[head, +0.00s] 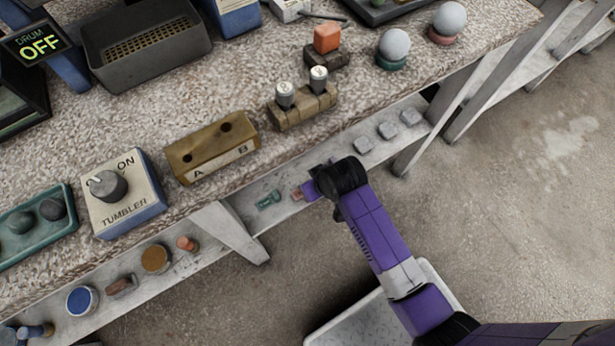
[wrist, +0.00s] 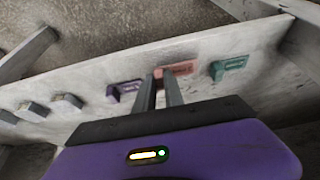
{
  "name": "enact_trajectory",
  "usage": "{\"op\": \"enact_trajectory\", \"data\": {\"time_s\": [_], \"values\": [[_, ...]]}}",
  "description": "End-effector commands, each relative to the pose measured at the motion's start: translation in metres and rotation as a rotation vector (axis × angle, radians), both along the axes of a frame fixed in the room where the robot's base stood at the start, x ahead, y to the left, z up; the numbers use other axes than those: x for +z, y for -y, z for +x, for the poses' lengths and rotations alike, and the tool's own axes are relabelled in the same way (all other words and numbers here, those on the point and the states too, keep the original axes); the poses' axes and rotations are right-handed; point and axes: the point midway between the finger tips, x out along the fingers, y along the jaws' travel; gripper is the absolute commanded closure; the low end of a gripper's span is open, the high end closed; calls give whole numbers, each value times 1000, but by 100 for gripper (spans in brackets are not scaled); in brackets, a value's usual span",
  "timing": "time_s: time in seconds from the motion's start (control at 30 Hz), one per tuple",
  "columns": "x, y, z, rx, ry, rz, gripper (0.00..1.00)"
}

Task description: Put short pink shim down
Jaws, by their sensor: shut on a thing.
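The pink shim (wrist: 181,69) shows in the wrist view as a small flat piece with dark markings, at the tips of my gripper (wrist: 158,77). My gripper is shut on its left end. It is at the pale lower shelf (wrist: 205,95), and I cannot tell whether it touches the shelf. In the head view my gripper (head: 309,189) is at the lower shelf under the bench, with only a bit of the pink shim (head: 297,195) showing. A teal shim (wrist: 230,66) lies to the right of it in the wrist view, and a purple one (wrist: 125,89) to the left.
The bench top (head: 350,95) overhangs the shelf. A bench support (head: 230,232) stands left of my gripper, and a leg (head: 425,130) to the right. Several grey blocks (head: 387,129) sit on the shelf toward that leg. The teal shim (head: 268,200) is close by.

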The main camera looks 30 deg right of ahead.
Motion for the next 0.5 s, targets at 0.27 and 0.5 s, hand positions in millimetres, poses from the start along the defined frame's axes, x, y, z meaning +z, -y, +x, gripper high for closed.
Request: {"op": "enact_trajectory", "data": {"time_s": [0.27, 0.5], "values": [[-1, 1, 35, 1, 2, -3, 100], [-15, 0, 33, 0, 0, 0, 100]]}}
